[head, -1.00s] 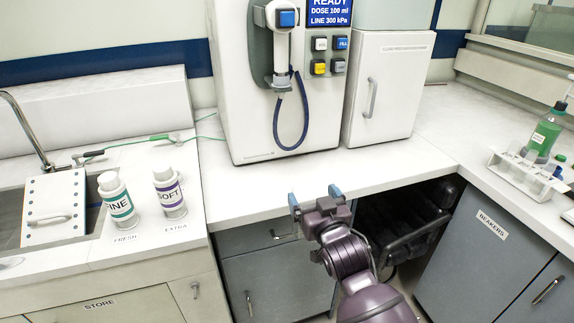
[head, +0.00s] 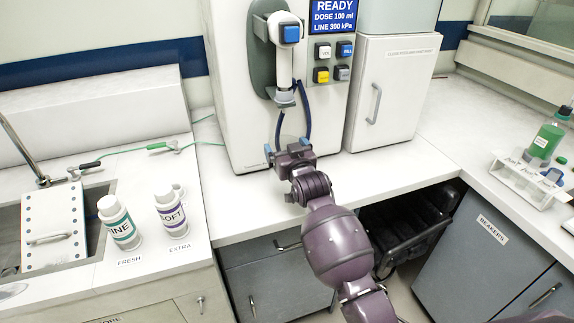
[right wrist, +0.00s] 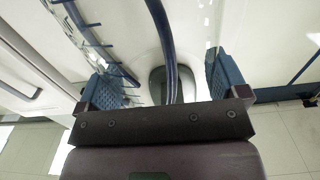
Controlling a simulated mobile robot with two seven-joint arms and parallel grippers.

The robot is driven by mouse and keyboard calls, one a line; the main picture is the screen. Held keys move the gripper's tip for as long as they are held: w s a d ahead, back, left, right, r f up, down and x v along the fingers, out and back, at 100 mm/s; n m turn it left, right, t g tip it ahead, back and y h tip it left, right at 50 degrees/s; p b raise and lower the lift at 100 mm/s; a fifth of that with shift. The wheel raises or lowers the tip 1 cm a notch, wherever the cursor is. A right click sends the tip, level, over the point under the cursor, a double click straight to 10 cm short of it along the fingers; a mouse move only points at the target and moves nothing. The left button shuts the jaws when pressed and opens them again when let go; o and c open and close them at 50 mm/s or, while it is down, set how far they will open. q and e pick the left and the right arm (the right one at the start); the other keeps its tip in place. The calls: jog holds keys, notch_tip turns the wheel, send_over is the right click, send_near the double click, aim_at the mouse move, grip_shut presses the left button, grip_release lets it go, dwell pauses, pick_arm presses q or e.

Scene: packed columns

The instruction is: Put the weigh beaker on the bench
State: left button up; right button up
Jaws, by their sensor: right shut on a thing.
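My right gripper (head: 287,146) is in front of the white dispenser (head: 240,70), low, below its nozzle (head: 284,98) and above the bench (head: 340,170). In the right wrist view its two blue fingers (right wrist: 168,88) stand wide apart, shut on a clear thing with blue graduation marks, which I take for the weigh beaker (right wrist: 92,42). My left gripper is not in view.
A white cabinet (head: 398,95) stands right of the dispenser. A tube rack (head: 522,182) and green bottle (head: 546,138) are on the right bench. Bench front between is clear.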

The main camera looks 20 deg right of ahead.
jog(key=shift+f, duration=2.25)
jog(key=shift+f, duration=0.15)
jog(key=o, duration=0.9)
jog(key=s, duration=1.2)
jog(key=s+d+f+g, duration=0.2)
jog(key=s+f, duration=0.4)
jog(key=s, duration=0.2)
jog(key=s+d+f+g, duration=0.2)
jog(key=s+d+f, duration=0.1)
jog(key=s+f, duration=0.3)
jog(key=s+d+f+g, duration=0.2)
jog(key=s+f, duration=0.4)
jog(key=s, duration=0.4)
jog(key=shift+s+d+f+n+h, duration=0.1)
jog(key=shift+s+d+n+h, duration=0.2)
jog(key=shift+s+h, duration=0.1)
